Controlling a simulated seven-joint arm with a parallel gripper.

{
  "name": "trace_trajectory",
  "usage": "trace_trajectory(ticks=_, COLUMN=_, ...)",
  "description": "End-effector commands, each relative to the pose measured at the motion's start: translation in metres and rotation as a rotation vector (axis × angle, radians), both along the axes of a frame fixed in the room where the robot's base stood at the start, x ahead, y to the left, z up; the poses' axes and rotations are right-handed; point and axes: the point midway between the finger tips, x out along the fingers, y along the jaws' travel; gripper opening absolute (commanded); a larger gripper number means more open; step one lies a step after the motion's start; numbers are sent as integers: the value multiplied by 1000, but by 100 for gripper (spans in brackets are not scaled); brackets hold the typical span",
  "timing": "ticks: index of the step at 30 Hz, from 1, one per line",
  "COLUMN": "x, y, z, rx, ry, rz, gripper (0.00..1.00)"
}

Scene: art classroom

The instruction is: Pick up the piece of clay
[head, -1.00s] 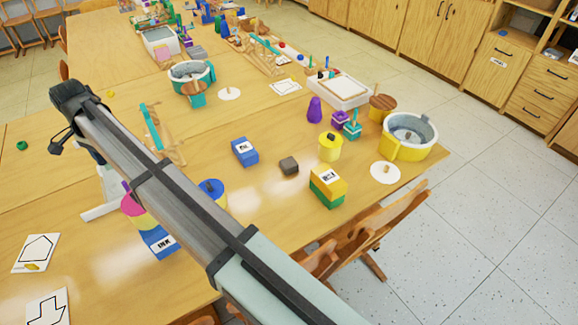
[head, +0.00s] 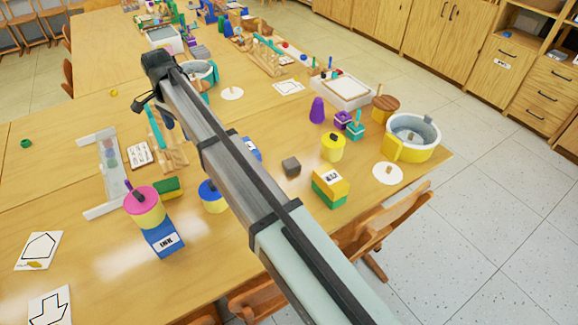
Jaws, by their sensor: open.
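A small dark grey block (head: 292,166), which looks like the piece of clay, lies on the wooden table (head: 255,205) just right of my arm. It sits between a blue box and a yellow-and-green box stack. My gripper (head: 143,104) is at the far end of my arm, up and to the left of the block and well apart from it. It is small and dark in this view; it appears open and empty.
A yellow-and-green box stack (head: 330,187) and a yellow pot (head: 333,147) stand near the block. A yellow tub (head: 410,139) is at the right table edge.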

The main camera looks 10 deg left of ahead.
Motion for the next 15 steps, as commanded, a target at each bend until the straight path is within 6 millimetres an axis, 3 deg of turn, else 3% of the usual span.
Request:
trace_trajectory(ticks=1, x=19, y=-22, z=-2, rx=-1, ry=0, rz=-34, gripper=85)
trace_trajectory(ticks=6, x=70, y=-92, z=-7, rx=-2, ry=3, rz=-136, gripper=85)
trace_trajectory(ticks=10, x=99, y=-147, z=-11, rx=-4, ry=4, rz=-210, gripper=85)
trace_trajectory(ticks=15, x=120, y=-204, z=-15, rx=-5, ry=5, rz=-282, gripper=85)
